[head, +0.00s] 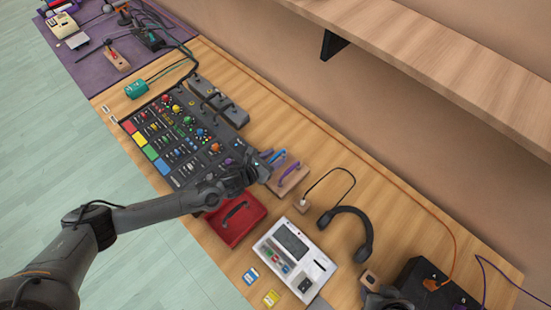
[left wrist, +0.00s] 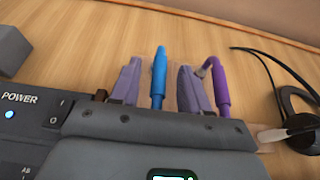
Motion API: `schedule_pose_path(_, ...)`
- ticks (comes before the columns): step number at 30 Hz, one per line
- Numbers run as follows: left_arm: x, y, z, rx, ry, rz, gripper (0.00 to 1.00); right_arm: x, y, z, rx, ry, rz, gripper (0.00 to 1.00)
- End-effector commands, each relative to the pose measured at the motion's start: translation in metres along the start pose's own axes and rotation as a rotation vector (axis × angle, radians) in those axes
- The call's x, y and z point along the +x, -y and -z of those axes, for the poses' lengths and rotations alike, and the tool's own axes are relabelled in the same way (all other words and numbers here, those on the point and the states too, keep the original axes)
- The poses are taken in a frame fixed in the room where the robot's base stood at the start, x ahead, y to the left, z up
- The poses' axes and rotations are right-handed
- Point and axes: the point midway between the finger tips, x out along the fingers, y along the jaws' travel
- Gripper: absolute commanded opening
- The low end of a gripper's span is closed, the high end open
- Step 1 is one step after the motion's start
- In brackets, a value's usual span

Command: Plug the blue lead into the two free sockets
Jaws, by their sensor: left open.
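The blue lead (head: 279,156) stands by a wooden block at the right end of the dark control panel (head: 160,118). Its blue plug also shows upright in the left wrist view (left wrist: 158,75). My left gripper (head: 268,160) is open, with one finger on each side of the blue plug; I cannot tell whether either touches it. A purple lead (left wrist: 220,90) stands just right of the right finger and arches over the wooden block (head: 293,183). I cannot make out the free sockets. A dark shape at the bottom edge (head: 386,299) looks like part of my right gripper.
A red case (head: 236,219), a white device (head: 294,256) and black headphones (head: 352,226) lie right of the panel. A black box (head: 430,282) with orange and purple cables stands at the lower right. A wooden shelf (head: 450,65) overhangs the back.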

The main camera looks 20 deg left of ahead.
Motion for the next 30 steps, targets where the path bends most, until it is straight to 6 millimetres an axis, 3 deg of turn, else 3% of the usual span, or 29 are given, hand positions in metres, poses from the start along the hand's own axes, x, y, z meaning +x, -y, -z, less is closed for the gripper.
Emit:
schedule_pose_path(4,0.0111,-0.0005,0.0002,0.000,0.000,-0.001,0.46,0.0013,-0.0002,-0.0005,0.000,0.001,-0.001,0.43)
schedule_pose_path(11,0.0121,-0.0006,0.0002,0.000,0.000,-0.001,0.46,0.0015,-0.0014,-0.0010,-0.005,0.002,-0.004,0.43)
schedule_pose_path(12,0.0121,-0.0006,0.0003,0.000,0.000,-0.001,0.44,0.0015,-0.0018,-0.0011,-0.007,0.002,-0.006,0.43)
schedule_pose_path(21,0.0119,-0.0005,0.0005,0.000,-0.001,-0.001,0.00,0.0018,-0.0031,-0.0016,-0.011,0.004,-0.010,0.43)
schedule_pose_path(30,0.0117,-0.0006,-0.0001,0.000,0.000,-0.001,0.00,0.0017,-0.0021,-0.0014,-0.007,0.003,-0.007,0.43)
